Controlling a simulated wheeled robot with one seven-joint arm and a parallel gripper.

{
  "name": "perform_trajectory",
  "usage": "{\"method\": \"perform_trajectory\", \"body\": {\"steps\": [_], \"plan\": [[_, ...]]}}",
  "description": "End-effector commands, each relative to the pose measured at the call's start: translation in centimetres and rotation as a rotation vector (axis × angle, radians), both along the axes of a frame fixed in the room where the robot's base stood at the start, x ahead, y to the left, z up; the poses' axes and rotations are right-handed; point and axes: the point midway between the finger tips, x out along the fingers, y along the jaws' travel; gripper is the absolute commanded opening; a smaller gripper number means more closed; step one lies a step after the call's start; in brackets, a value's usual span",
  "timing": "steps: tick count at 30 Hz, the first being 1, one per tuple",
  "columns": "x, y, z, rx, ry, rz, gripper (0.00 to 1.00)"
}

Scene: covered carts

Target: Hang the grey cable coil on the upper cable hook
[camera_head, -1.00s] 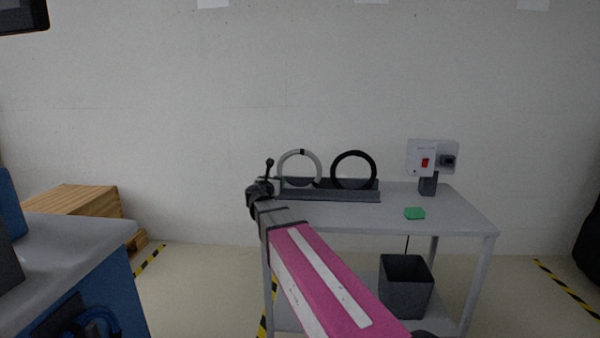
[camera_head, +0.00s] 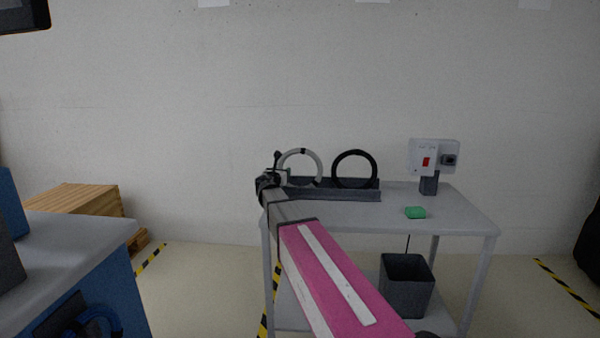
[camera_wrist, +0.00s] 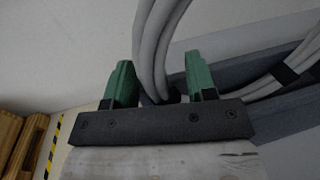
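The grey cable coil (camera_head: 316,160) stands upright in a dark grey rack (camera_head: 340,194) on the grey table, with its left side partly behind my gripper. My gripper (camera_head: 282,172) is at the left side of this coil. In the wrist view its two green fingers (camera_wrist: 161,85) are apart, and strands of the grey coil (camera_wrist: 155,45) pass between them. Gaps show between the strands and both fingers. More of the grey coil, with a black band, curves away at the right of the wrist view. I cannot make out the upper cable hook in either view.
A black coil (camera_head: 372,160) stands to the right in the same rack. A dark bin (camera_head: 405,285) is below. A blue cart (camera_head: 115,290) stands at left.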

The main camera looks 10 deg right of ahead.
Motion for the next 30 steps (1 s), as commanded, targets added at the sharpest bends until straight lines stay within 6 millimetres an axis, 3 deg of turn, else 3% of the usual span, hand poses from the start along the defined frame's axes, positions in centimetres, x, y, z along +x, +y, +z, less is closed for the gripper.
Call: {"method": "perform_trajectory", "body": {"steps": [1, 4, 5, 19, 28, 30], "plan": [[0.0, 0.0, 0.0, 0.000, 0.000, 0.000, 0.34], [0.0, 0.0, 0.0, 0.000, 0.000, 0.000, 0.02], [0.0, 0.0, 0.0, 0.000, 0.000, 0.000, 0.00], [0.0, 0.0, 0.8, -0.001, 0.000, -0.001, 0.00], [0.0, 0.0, 4.3, -0.001, -0.002, -0.001, 0.00], [-1.0, 1.2, 5.0, -0.001, -0.002, 0.001, 0.00]]}}
